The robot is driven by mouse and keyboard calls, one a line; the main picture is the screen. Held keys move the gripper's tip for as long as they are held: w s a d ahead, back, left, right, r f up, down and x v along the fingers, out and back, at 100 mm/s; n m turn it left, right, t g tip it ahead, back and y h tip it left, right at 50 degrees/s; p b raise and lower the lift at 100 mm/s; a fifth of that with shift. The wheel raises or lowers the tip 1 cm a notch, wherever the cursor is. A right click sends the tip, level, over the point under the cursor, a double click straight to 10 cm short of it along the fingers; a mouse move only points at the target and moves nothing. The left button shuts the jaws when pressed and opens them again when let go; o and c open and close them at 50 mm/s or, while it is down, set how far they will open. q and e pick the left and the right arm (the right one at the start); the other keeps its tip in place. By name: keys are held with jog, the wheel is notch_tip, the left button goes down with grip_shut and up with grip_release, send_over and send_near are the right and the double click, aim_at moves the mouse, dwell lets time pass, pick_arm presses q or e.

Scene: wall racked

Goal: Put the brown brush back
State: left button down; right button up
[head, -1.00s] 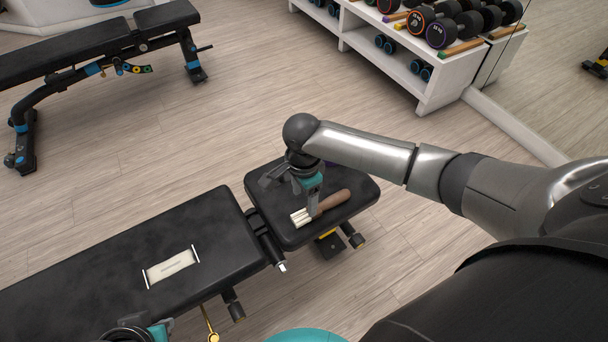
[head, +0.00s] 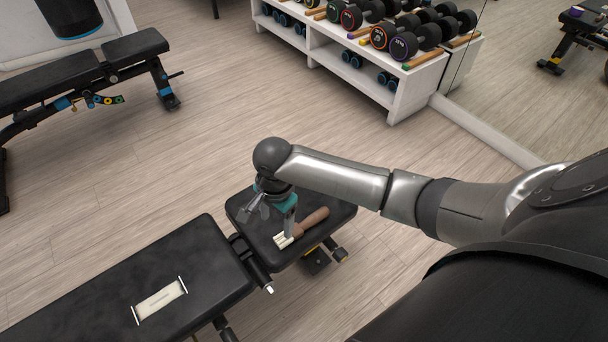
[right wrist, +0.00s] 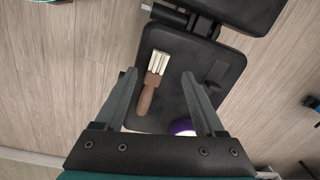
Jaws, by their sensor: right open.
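The brown brush (head: 312,220) has a brown wooden handle and pale bristles, and lies flat on the black bench's short seat pad (head: 339,214). My right gripper (head: 274,214) is open and points down above the pad by the brush; one finger partly covers the brush in the head view. In the right wrist view the brush (right wrist: 147,98) shows between the open fingers of my right gripper (right wrist: 157,80), closer to the left finger, bristles pointing away. Nothing is held. The height gap cannot be told. My left gripper is out of view.
A cream packet (head: 160,300) lies on the long bench pad (head: 190,258). A purple and white round thing (right wrist: 182,127) sits on the seat, partly behind the right finger. A white dumbbell rack (head: 405,98) and another bench (head: 70,75) stand farther off. Floor between is clear.

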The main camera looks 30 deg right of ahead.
jog(key=s+a+f+n+t+y, duration=0.2)
jog(key=s+a+f+n, duration=0.35)
jog(key=n, duration=0.35)
jog(key=s+d+f+n+t+h, duration=0.1)
jog(key=s+d+f+n+h, duration=0.1)
jog(key=s+d+n, duration=0.3)
jog(key=s+n, duration=0.2)
jog(key=s, duration=0.2)
jog(key=shift+d+n, duration=0.15)
jog(key=shift+n, duration=0.15)
